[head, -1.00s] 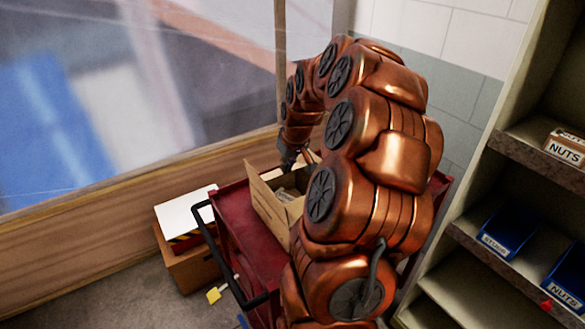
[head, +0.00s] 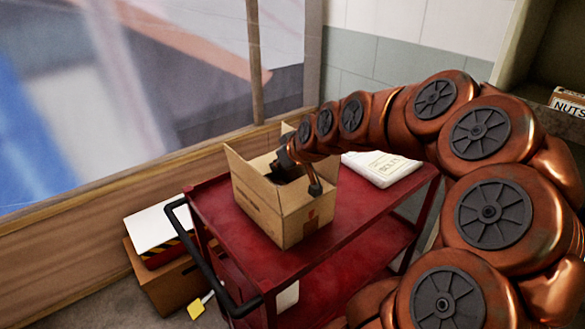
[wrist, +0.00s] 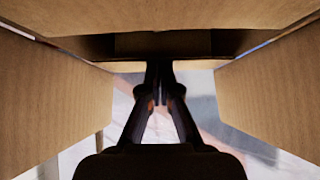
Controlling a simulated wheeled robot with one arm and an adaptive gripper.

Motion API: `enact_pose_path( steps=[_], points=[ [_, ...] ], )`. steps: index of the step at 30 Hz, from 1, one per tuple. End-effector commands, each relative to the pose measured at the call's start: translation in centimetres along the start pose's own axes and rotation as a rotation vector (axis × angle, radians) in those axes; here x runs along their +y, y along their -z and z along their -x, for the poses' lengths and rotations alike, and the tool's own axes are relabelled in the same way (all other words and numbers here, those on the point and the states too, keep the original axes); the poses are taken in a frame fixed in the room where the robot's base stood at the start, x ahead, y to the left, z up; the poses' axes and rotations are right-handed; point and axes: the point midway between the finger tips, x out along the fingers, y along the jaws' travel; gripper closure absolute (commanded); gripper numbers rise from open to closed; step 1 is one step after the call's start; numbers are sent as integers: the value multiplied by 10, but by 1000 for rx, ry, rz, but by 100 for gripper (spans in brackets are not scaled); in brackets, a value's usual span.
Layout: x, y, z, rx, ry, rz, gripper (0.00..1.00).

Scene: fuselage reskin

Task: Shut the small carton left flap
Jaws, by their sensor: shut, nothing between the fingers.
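The small carton (head: 285,222) is a brown cardboard box standing on a red cart. Its left flap (head: 246,180) stands up from the left edge, slanting outward. My gripper (head: 280,172) is at the carton's open top, to the right of the left flap. Its fingertips are hard to make out there. In the wrist view my gripper (wrist: 160,70) has its two dark fingers together and empty. Cardboard panels show on the left (wrist: 50,100), on the right (wrist: 275,95) and across the top (wrist: 160,18). I cannot tell which flap each one is.
The red cart (head: 215,210) has a black handle (head: 205,260) at its left. A white packet (head: 382,168) lies on it behind the carton. A shelf is at the upper right.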

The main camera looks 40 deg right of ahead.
Motion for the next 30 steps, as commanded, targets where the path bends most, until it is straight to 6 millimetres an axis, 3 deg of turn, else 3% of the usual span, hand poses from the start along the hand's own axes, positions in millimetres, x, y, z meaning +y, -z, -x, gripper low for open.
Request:
enact_pose_path(
  steps=[30],
  points=[
    [-8, 7, 2, 25, 12, 11, 100]
  ],
)
